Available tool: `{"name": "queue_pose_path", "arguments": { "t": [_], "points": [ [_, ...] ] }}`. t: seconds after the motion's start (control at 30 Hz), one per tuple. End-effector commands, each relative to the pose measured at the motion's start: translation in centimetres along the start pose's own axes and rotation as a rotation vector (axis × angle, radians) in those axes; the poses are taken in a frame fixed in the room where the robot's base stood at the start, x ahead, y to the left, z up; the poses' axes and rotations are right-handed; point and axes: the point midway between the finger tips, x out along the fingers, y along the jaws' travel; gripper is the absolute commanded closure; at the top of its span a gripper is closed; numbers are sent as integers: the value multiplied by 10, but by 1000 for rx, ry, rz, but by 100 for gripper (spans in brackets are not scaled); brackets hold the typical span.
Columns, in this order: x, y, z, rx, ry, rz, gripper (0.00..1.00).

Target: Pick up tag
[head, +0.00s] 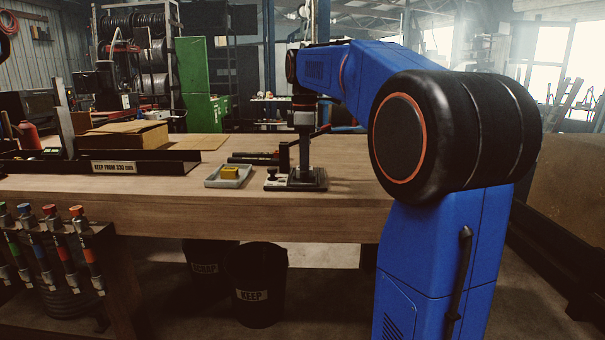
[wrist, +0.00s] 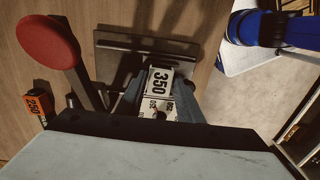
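A white tag (wrist: 158,82) printed 350 in black lies between the two fingers of my gripper (wrist: 158,90) in the wrist view. A second white printed piece (wrist: 159,107) sits just below it in that view. The fingers stand apart, one on each side of the tag; I cannot tell whether they touch it. In the head view my gripper (head: 306,152) points down at the dark fixture base (head: 308,185) on the bench, and the tag cannot be made out there.
A red-knobbed lever (wrist: 48,42) rises beside the gripper. An orange and black block (wrist: 39,102) marked 250 stands to the left. On the bench (head: 180,215), a grey tray (head: 212,183) with a yellow block (head: 230,173) is left of the fixture. A KEEP bin (head: 257,280) stands below.

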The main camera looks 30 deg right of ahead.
Motion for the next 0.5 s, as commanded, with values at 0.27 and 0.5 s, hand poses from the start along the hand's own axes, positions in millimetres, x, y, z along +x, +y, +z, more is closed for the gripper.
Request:
{"name": "queue_pose_path", "arguments": {
  "t": [0.27, 0.5],
  "points": [
    [0, 0, 0, 0, 0, 0, 89],
    [0, 0, 0, 0, 0, 0, 97]
  ]
}}
